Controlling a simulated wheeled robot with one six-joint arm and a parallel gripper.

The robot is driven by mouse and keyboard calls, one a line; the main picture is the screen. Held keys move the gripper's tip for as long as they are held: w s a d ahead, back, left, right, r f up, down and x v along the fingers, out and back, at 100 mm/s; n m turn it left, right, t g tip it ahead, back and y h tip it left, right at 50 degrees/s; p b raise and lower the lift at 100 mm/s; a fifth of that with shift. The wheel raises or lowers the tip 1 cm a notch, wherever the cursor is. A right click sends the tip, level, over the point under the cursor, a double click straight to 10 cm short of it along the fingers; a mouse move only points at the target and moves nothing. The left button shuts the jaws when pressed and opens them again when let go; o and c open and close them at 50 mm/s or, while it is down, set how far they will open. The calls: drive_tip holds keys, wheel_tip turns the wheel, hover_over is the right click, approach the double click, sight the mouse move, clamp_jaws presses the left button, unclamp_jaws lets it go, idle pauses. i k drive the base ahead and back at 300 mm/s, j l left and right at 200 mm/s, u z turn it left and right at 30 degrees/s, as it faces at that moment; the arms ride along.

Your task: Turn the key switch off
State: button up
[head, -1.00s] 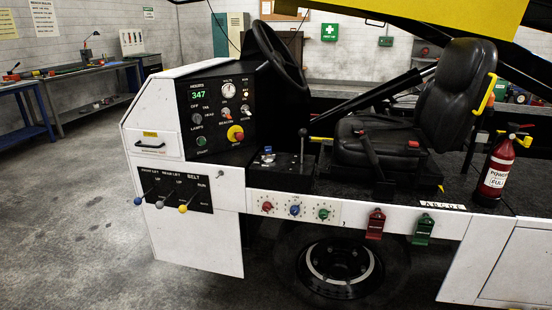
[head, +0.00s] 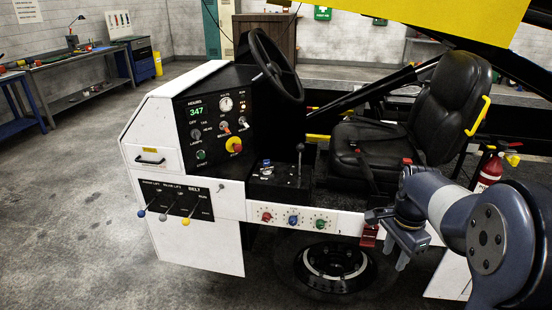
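The black instrument panel (head: 213,165) stands left of the steering wheel. Its top right part has small switches, one with a light-coloured lever or key (head: 242,123) below a lit red lamp; too small to be sure it is the key switch, or how it is turned. A lamps rotary knob (head: 197,134) and a red-and-yellow stop button (head: 234,145) are on the same panel. My gripper (head: 392,243) hangs at the right, in front of the vehicle's side by the red latch, well apart from the panel. I see no thing held; its finger opening is unclear.
The steering wheel (head: 274,64) rises just right of the panel. A black lever (head: 299,159) stands on the console. Blue, grey and yellow-tipped levers (head: 163,216) stick out below. The seat (head: 380,143) is behind my arm. Floor at left is clear.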

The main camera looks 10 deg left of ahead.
sight(267, 171)
drive_tip(key=i+j, duration=0.55)
drive_tip(key=j, duration=0.15)
drive_tip(key=i+j, duration=0.5)
drive_tip(key=j, duration=0.2)
drive_tip(key=i+j, duration=0.55)
drive_tip(key=j, duration=0.15)
drive_tip(key=u, duration=0.05)
